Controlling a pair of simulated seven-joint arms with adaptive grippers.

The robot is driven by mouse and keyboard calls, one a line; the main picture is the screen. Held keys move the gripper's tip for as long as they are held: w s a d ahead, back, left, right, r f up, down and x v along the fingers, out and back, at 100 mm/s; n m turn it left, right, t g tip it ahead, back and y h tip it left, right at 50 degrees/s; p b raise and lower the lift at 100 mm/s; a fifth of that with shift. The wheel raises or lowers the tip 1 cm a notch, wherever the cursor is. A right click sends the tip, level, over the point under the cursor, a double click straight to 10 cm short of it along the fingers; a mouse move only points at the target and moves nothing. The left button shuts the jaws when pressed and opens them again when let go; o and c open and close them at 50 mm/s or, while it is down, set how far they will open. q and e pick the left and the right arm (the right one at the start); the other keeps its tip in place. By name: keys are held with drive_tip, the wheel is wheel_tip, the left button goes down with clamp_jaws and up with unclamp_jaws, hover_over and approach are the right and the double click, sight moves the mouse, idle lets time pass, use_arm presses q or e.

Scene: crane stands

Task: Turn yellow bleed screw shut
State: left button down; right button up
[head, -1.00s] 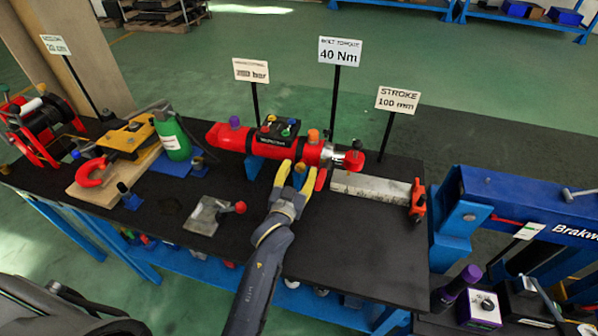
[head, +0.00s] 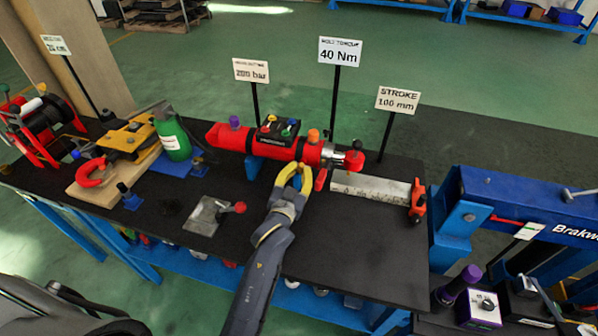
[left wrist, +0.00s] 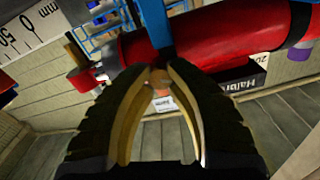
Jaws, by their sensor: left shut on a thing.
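The red cylinder (head: 262,147) lies across the bench and carries a black block with small coloured knobs (head: 280,130). My left gripper (head: 296,168), with yellow fingers, is at the near side of the cylinder, towards its right end. In the left wrist view the fingertips (left wrist: 160,72) close around a small orange-tan piece (left wrist: 160,79) beside the red cylinder (left wrist: 215,32). This looks like the yellow bleed screw, mostly hidden by the fingers. How far it is turned cannot be seen. My right gripper is not in view.
An orange knob (head: 313,135) and a purple knob (head: 234,122) stand on top of the cylinder. A scale bar (head: 370,187) lies to the right. A metal plate with a red-knobbed lever (head: 212,213) is left of my arm. Sign posts stand behind.

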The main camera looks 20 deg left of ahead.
use_arm(q)
drive_tip(key=m, duration=0.6)
drive_tip(key=shift+f, duration=0.1)
drive_tip(key=m, duration=0.6)
drive_tip(key=shift+m, duration=0.4)
drive_tip(key=shift+a, duration=0.1)
drive_tip(key=c, duration=1.1)
unclamp_jaws()
